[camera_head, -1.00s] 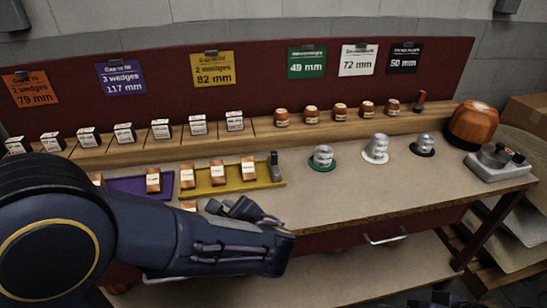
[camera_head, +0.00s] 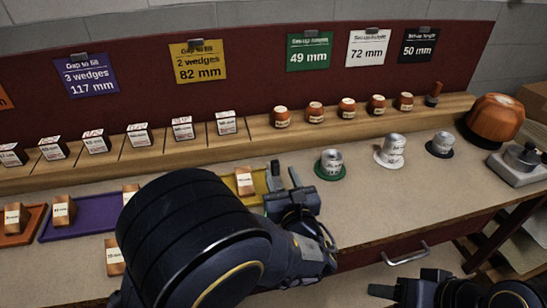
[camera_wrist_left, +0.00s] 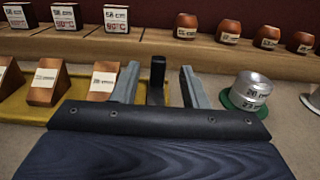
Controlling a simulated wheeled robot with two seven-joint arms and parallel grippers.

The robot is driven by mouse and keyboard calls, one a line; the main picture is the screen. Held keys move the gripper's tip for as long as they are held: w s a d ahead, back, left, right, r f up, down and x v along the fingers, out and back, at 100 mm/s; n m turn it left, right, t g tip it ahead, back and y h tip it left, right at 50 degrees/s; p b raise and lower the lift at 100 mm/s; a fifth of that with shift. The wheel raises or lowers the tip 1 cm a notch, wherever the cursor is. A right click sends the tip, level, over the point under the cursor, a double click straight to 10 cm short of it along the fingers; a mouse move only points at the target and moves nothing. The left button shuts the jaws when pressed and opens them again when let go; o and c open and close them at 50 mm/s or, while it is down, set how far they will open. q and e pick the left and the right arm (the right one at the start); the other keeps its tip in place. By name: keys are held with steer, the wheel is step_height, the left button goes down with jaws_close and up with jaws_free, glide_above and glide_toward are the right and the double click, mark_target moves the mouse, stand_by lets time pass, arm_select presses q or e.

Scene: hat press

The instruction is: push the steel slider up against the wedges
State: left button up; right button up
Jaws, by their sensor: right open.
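The dark steel slider (camera_head: 276,170) stands upright at the right end of the yellow tray (camera_head: 261,183). In the left wrist view the slider (camera_wrist_left: 157,78) is between the two fingers of my left gripper (camera_wrist_left: 160,88), which is open with gaps on both sides. The left gripper also shows in the head view (camera_head: 283,187). Wooden wedges with white labels (camera_wrist_left: 48,82) sit on the yellow tray left of the slider; the nearest wedge (camera_wrist_left: 104,80) is beside the left finger. My arm hides part of the tray in the head view. My right gripper (camera_head: 392,290) is open, low at the right.
A purple tray (camera_head: 95,215) and an orange tray (camera_head: 28,232) lie to the left. A loose wedge (camera_head: 115,257) is near the front. A metal cup on a green base (camera_head: 331,165) stands right of my left gripper. Labelled blocks line the back shelf.

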mark_target(276, 165)
arm_select(q)
steer(key=x, duration=0.6)
steer(key=shift+a, duration=0.1)
steer(key=c, duration=0.8)
steer(key=shift+c, duration=0.2)
